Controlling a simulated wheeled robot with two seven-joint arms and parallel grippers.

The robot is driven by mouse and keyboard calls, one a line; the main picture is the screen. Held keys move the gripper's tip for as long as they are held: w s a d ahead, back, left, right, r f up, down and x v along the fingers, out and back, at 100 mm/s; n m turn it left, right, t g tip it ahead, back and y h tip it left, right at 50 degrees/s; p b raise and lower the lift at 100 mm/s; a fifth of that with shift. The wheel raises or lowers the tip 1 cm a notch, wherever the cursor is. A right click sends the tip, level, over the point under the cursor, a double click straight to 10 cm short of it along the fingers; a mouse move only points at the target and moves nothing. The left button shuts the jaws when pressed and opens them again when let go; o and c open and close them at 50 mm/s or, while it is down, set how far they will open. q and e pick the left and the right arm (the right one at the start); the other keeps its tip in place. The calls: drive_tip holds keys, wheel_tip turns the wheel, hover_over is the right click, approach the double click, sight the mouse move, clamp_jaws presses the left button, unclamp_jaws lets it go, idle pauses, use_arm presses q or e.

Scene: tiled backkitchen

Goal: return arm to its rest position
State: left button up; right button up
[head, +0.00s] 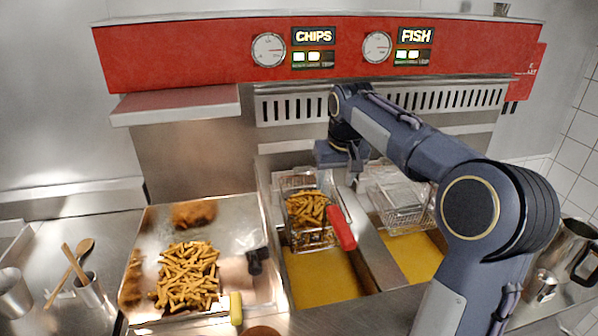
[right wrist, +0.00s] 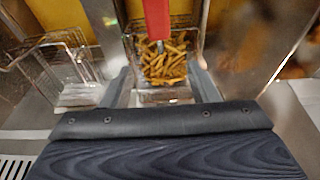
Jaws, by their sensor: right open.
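My right arm comes in from the right in the head view, and its gripper (head: 343,165) hangs behind the fry basket. In the right wrist view my right gripper (right wrist: 162,88) is open, its two fingers spread, with no object seen held between them. The basket of chips (head: 309,210) sits over the left fryer well, its red handle (head: 341,228) pointing toward the front. The basket also shows beyond the fingers in the wrist view (right wrist: 163,65), and I cannot tell whether they touch it. My left gripper is not in view.
An empty wire basket (head: 400,200) is at the right well. A metal tray (head: 235,240) with chips and fried pieces lies left of the fryer. A steel jug (head: 568,250) stands at the right. The red control panel (head: 200,55) rises behind.

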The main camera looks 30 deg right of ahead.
drive_tip(key=shift+s+a+r, duration=0.15)
drive_tip(key=shift+s+a, duration=0.1)
drive_tip(key=shift+s, duration=0.15)
drive_tip(key=s+a+f+n+t+y, duration=0.1)
drive_tip(key=s+a+f+y, duration=0.1)
drive_tip(key=s+a+f, duration=0.3)
drive_tip(key=s+a+f+n+t+y, duration=0.1)
drive_tip(key=s+a+f, duration=0.5)
drive_tip(key=s+a, duration=0.8)
drive_tip(key=s+y, duration=0.1)
drive_tip(key=s, duration=0.5)
drive_tip(key=shift+s+t+y, duration=0.15)
drive_tip(key=shift+t+y, duration=0.25)
drive_tip(key=shift+f, duration=0.1)
